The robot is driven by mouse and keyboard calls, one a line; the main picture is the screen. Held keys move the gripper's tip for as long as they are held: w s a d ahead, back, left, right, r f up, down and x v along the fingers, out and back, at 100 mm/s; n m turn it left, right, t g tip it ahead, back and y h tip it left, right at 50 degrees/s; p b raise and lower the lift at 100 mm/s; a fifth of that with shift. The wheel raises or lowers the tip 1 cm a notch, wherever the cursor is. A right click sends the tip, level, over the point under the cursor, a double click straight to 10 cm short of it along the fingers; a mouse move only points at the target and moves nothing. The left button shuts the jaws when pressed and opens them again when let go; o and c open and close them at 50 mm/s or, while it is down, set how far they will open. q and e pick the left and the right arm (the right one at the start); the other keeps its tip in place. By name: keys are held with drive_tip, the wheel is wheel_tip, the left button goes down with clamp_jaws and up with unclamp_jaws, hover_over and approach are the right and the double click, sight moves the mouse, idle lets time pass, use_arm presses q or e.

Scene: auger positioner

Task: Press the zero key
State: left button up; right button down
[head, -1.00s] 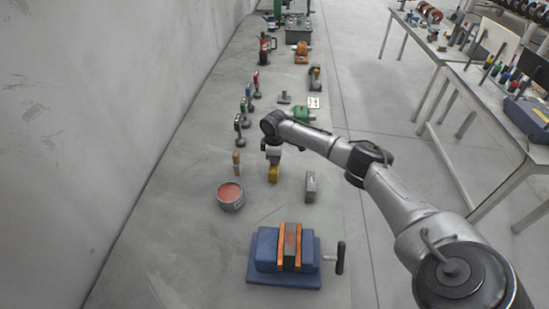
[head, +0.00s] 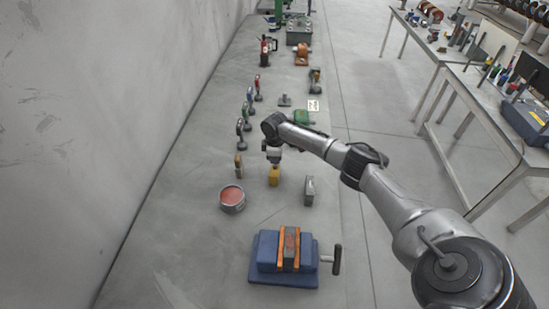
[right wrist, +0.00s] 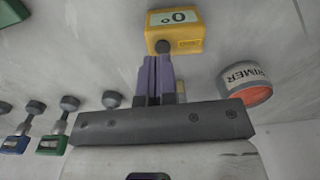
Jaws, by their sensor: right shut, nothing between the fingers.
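A yellow box-shaped gauge (head: 274,176) stands on the bench in the head view. In the right wrist view the yellow gauge (right wrist: 185,40) has a pale display reading 0°. A dark round key (right wrist: 165,47) sits on the gauge beside the display. My right gripper (right wrist: 155,60) is shut and empty, its purple fingers pressed together. Its fingertips are right at the key; I cannot tell whether they touch. In the head view my right gripper (head: 273,158) is directly above the gauge and hides part of it. My left gripper is out of view.
A round tin of primer (head: 232,199) and a grey block (head: 309,190) stand on either side. A blue vise (head: 285,262) is nearer. Several small handled tools (head: 240,133) line the wall side. A green object (head: 302,117) lies behind the arm.

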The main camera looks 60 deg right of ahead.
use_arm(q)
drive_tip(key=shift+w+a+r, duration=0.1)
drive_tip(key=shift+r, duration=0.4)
use_arm(e)
wheel_tip(320, 180, up, 11)
drive_tip(key=shift+w+d, duration=0.15)
drive_tip(key=shift+w, duration=0.05)
drive_tip(key=shift+r, duration=0.1)
idle(0.5)
